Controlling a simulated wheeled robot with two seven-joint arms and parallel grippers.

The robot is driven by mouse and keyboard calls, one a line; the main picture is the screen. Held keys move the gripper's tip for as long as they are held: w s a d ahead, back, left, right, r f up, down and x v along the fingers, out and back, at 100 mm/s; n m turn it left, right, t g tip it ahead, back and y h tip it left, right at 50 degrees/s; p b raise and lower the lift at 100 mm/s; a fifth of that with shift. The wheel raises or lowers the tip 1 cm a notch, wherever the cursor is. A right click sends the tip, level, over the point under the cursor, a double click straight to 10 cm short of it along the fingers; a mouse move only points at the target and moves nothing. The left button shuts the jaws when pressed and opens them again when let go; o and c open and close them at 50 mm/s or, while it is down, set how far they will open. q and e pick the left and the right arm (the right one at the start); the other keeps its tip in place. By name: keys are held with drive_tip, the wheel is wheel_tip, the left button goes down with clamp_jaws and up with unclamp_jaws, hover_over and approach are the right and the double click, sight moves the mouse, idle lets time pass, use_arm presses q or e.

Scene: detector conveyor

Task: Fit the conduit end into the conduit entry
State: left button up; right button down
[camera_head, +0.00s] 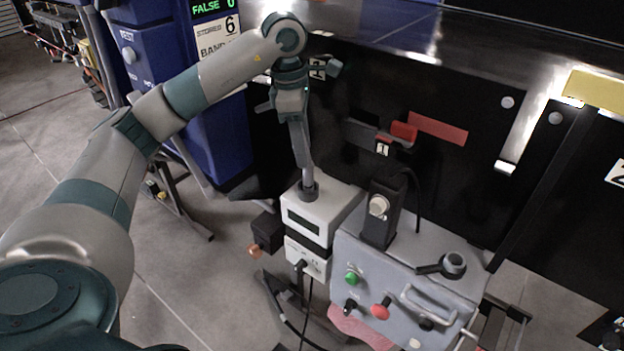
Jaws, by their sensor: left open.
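My left gripper (303,160) points down, with its fingers just above or beside a short grey upright stub (309,191) on top of a white box (318,217). The jaws are open, and I see nothing held in them. A small black box (267,231) with a copper-coloured tip (255,250) is at the white box's left side. Thin black cables (302,287) hang from the white box's lower front. I cannot tell which of these parts is the conduit end or the conduit entry. My right gripper is not in view.
A grey control panel (392,279) with green and red knobs and a handle stands to the right. A black post (381,215) with a round knob rises behind it. A blue cabinet (205,125) stands at the back left. Black panels close off the back. Bare floor (185,285) lies left.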

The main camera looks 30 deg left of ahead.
sight(308, 172)
use_arm(q)
drive_tip(key=shift+d+f+p, duration=0.1)
drive_tip(key=shift+f+p, duration=0.3)
drive_tip(key=shift+f, duration=0.75)
drive_tip(key=shift+w+d+f+p, duration=0.1)
drive_tip(key=shift+d+f+p, duration=0.15)
drive_tip(key=shift+f+p, duration=0.65)
drive_tip(key=f, duration=0.1)
drive_tip(key=f+p, duration=0.1)
drive_tip(key=shift+w+d+f+p, duration=0.15)
drive_tip(key=shift+d+f+p, duration=0.05)
drive_tip(key=shift+f+p, duration=0.1)
drive_tip(key=shift+f, duration=0.4)
